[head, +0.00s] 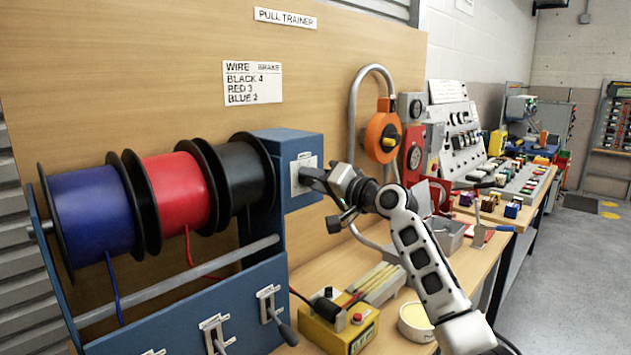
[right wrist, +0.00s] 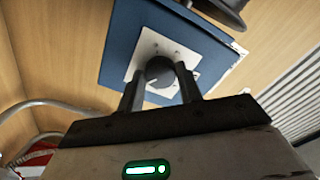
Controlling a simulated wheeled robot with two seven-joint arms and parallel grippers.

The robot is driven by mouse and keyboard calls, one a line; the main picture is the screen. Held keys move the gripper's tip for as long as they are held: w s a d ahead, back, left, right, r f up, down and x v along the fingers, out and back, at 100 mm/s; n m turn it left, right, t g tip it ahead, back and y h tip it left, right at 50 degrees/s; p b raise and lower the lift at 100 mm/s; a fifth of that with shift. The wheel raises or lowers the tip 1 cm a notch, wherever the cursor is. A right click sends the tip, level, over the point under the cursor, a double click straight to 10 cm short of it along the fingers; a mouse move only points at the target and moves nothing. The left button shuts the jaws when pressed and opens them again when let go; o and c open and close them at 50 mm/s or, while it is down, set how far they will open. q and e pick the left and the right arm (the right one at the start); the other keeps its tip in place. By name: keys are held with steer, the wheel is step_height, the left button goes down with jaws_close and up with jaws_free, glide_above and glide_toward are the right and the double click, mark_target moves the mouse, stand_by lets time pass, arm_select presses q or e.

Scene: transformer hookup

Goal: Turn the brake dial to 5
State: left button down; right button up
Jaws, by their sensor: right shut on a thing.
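The brake dial (right wrist: 160,72) is a dark round knob on a pale square plate (right wrist: 140,60) on the blue housing (right wrist: 190,25), as seen in the right wrist view. In the head view the plate (head: 301,172) shows on the blue housing (head: 288,148), with the dial mostly hidden behind my gripper. My right gripper (head: 311,176) is shut on the dial, one finger on each side of it; it also shows in the right wrist view (right wrist: 160,80). The dial's setting cannot be read. My left gripper is not in view.
Blue (head: 95,217), red (head: 177,195) and black (head: 243,172) wire spools sit left of the housing. A sign (head: 252,83) reads black 4, red 3, blue 2. Levers (head: 272,308) are below the spools.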

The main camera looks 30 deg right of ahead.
steer(key=shift+f, duration=0.1)
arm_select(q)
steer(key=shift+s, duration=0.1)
arm_select(e)
steer(key=o, duration=1)
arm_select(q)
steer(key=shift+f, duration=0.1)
arm_select(e)
steer(key=shift+s, duration=0.15)
arm_select(q)
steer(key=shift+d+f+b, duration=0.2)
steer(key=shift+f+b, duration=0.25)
steer(key=shift+b, duration=0.65)
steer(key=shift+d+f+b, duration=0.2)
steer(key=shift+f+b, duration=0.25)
steer(key=shift+b, duration=0.6)
arm_select(e)
steer(key=shift+v, duration=7.9)
steer(key=shift+d, duration=0.1)
